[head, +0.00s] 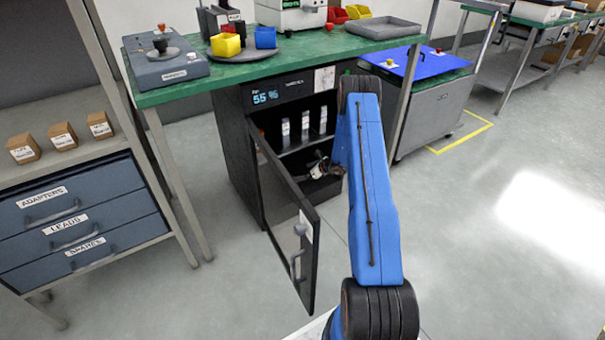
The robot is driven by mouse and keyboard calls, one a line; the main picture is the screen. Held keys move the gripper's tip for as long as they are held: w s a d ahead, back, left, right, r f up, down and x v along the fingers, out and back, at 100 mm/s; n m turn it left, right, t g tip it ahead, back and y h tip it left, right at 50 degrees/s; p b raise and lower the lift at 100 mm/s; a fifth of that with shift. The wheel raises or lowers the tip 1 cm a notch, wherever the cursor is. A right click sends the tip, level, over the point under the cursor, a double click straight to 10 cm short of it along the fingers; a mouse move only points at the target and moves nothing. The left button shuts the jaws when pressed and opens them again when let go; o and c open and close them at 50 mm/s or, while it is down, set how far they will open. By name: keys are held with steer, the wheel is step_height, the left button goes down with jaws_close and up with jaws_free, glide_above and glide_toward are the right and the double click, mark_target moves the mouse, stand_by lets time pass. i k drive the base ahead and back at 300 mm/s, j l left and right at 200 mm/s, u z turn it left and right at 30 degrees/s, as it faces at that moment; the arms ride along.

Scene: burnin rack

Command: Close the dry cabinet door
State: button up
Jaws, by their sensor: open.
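The dry cabinet (240,155) is a black box under the green-topped bench, with a lit display (265,97) on its upper front. Its door (283,215) stands wide open, swung out toward me from the left side of the opening. A grey handle (298,262) is on the door near its free edge. My gripper (318,168) is small in view in front of the opening, to the right of the door and apart from the handle. It is open and looks empty. My blue arm hides the cabinet's right side and part of my gripper.
Several pale upright items (304,125) stand on the shelf inside the cabinet. The green bench (290,50) overhangs it. A grey drawer unit (75,215) stands at left, and a grey cart with a blue top (395,62) at right. The floor (500,220) at right is clear.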

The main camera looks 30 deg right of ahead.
mark_target(308, 252)
steer(key=k+l, duration=0.3)
steer(key=k, duration=0.15)
steer(key=k+l, duration=0.3)
steer(key=k, duration=0.15)
